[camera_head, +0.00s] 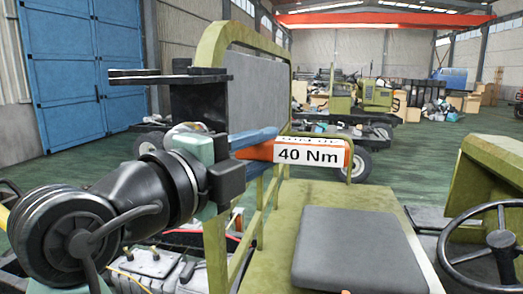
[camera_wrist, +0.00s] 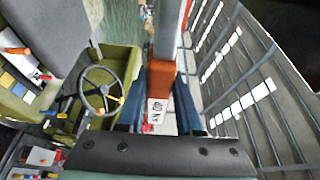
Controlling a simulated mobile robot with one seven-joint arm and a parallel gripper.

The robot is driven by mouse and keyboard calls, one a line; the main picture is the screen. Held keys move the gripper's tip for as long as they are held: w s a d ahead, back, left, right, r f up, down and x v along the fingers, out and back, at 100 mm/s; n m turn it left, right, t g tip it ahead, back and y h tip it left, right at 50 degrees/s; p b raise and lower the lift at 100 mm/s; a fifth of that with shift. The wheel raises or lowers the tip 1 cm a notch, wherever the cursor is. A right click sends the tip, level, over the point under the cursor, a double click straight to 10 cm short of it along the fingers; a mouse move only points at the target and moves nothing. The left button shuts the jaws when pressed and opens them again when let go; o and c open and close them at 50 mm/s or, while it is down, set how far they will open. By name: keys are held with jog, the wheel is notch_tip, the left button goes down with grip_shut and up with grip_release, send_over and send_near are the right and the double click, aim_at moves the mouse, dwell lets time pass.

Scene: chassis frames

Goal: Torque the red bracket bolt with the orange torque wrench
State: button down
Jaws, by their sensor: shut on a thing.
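The orange torque wrench (camera_head: 262,152) is held in the air at the centre of the head view, with a white "40 Nm" label on its side. My gripper (camera_head: 254,139) is shut on it with blue fingers. In the wrist view the wrench (camera_wrist: 160,82) lies between the two blue fingers of my gripper (camera_wrist: 158,103), its grey shaft running up to the top edge. The label faces partly sideways there. I cannot pick out the red bracket bolt in either view.
An olive vehicle frame (camera_head: 218,250) stands close beneath and behind my arm. A grey seat (camera_head: 352,250) and a steering wheel (camera_head: 492,240) are at the right. Exposed engine parts (camera_head: 150,262) are below my arm. Green floor (camera_head: 420,160) is open beyond.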

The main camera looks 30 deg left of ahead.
jog(key=shift+w+a+r+b, duration=0.1)
jog(key=shift+w+a+b, duration=0.15)
jog(key=shift+w+b, duration=0.6)
dwell(1.6)
dwell(0.4)
notch_tip(320, 180, down, 3)
jog(key=m+g+b, duration=0.1)
jog(key=m+b, duration=0.1)
jog(key=shift+a+b, duration=0.15)
jog(key=shift+b, duration=0.2)
jog(key=shift+m, duration=0.3)
